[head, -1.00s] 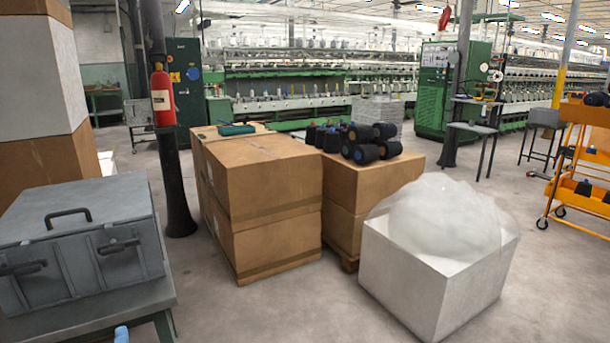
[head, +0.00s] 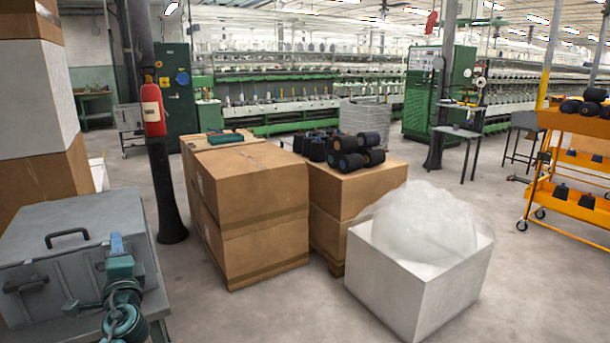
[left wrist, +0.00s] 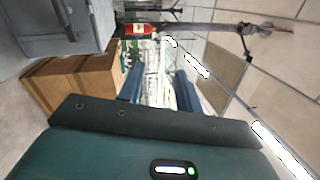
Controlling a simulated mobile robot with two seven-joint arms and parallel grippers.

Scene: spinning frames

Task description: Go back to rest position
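My left gripper (head: 116,244) rises at the lower left of the head view, in front of the grey toolbox (head: 60,225). Its blue fingertips point up. In the left wrist view the two blue fingers of my left gripper (left wrist: 160,86) stand apart with nothing between them. That view is turned on its side. My right gripper is in neither view.
Stacked cardboard boxes (head: 255,215) stand in the middle, with dark yarn cones (head: 345,155) on the one behind. A white bin (head: 415,285) of clear plastic stands at right. An orange cart (head: 570,190) is far right. A fire extinguisher (head: 152,108) hangs on a dark post.

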